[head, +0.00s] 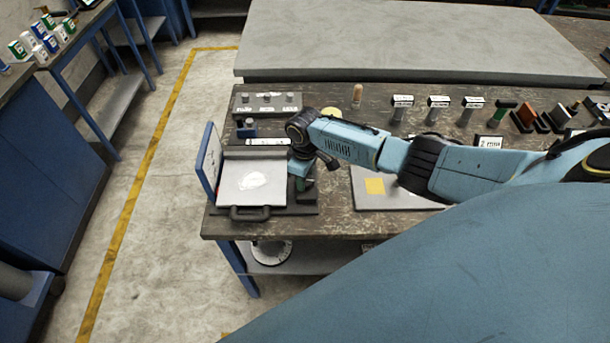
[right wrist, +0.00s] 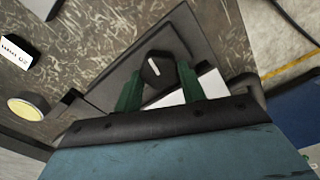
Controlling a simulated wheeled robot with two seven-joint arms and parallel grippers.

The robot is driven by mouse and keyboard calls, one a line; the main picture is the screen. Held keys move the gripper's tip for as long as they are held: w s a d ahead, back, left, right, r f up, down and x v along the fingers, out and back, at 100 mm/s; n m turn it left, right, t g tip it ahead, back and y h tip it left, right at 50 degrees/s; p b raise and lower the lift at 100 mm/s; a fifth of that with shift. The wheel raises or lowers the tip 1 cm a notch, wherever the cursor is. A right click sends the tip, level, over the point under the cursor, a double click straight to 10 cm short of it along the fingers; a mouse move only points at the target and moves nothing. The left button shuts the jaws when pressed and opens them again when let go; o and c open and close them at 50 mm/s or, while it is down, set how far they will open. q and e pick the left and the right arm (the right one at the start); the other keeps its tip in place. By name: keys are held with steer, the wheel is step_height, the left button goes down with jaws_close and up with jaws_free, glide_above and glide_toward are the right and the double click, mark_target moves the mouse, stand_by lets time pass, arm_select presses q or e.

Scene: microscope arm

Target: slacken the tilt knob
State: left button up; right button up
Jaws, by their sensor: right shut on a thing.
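The tilt knob (right wrist: 155,68) is a round black knob with a white pointer mark, on a dark plate. In the right wrist view it sits between the two green fingers of my right gripper (right wrist: 159,84), which is shut on it. In the head view my right gripper (head: 302,184) is at the right side of a flat device with a pale grey top plate (head: 235,194) and a black front handle. The knob is hidden there behind my wrist and gripper. My left gripper is not in view.
A blue upright panel (head: 208,160) stands at the device's left side. Behind is a grey block with several pegs (head: 267,105). Several labelled parts (head: 438,106) line the back right.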

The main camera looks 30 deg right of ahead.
steer(key=o, duration=1)
steer(key=shift+r, duration=0.15)
step_height(320, 180, up, 13)
steer(key=shift+r+p, duration=0.1)
steer(key=shift+p, duration=0.45)
steer(key=shift+a, duration=0.1)
